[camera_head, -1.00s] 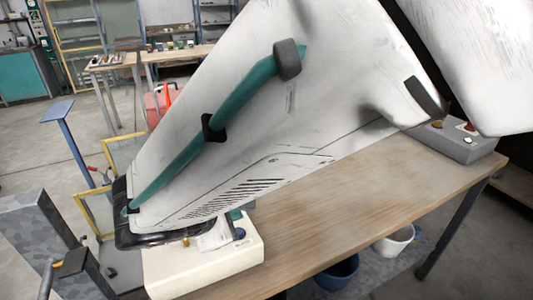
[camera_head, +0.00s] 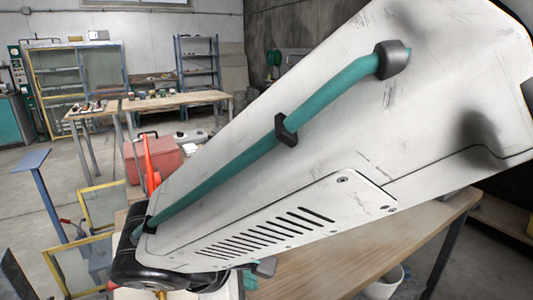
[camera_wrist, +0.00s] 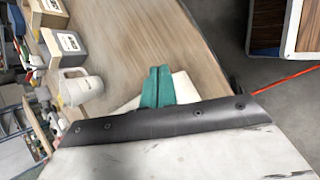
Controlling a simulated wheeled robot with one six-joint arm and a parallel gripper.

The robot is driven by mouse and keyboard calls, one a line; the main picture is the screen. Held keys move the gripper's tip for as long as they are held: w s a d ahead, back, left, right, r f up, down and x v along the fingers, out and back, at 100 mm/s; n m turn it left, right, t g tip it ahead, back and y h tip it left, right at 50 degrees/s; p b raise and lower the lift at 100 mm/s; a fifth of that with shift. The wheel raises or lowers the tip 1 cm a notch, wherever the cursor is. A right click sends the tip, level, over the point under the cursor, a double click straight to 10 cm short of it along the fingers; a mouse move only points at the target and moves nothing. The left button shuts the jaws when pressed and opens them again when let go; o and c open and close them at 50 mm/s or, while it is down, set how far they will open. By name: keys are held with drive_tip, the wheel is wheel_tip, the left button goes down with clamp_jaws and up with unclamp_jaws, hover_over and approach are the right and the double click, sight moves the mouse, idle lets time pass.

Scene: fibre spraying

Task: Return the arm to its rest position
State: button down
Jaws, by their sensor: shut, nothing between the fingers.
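My arm, a large white link with a teal hose along it, fills the middle and right of the head view. My gripper (camera_wrist: 157,86) shows in the wrist view as two teal fingers pressed side by side. It is shut and empty, with a wooden table top behind it.
A wooden table (camera_head: 330,262) lies under my arm; it also shows in the wrist view (camera_wrist: 178,38). A white mug (camera_wrist: 76,86) and boxes (camera_wrist: 68,45) stand along its left side there. In the head view a red case (camera_head: 155,158), yellow frames (camera_head: 85,265) and a workbench (camera_head: 175,101) stand beyond on the left.

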drive_tip(key=s+d+r+m+g+y, duration=0.1)
drive_tip(key=s+d+r+m, duration=0.1)
drive_tip(key=d+m, duration=0.4)
drive_tip(key=s+d+r+m+g+y, duration=0.1)
drive_tip(key=d+m, duration=0.5)
drive_tip(key=d, duration=0.8)
drive_tip(key=s+d+r+m+g+y, duration=0.2)
drive_tip(key=s+d+m, duration=0.3)
drive_tip(key=d, duration=0.5)
drive_tip(key=shift+s+d+r+m+y, duration=0.15)
drive_tip(key=shift+d+r+m+y, duration=0.2)
drive_tip(key=shift+r+m, duration=0.45)
drive_tip(key=shift+d+f, duration=0.1)
drive_tip(key=shift+f, duration=0.05)
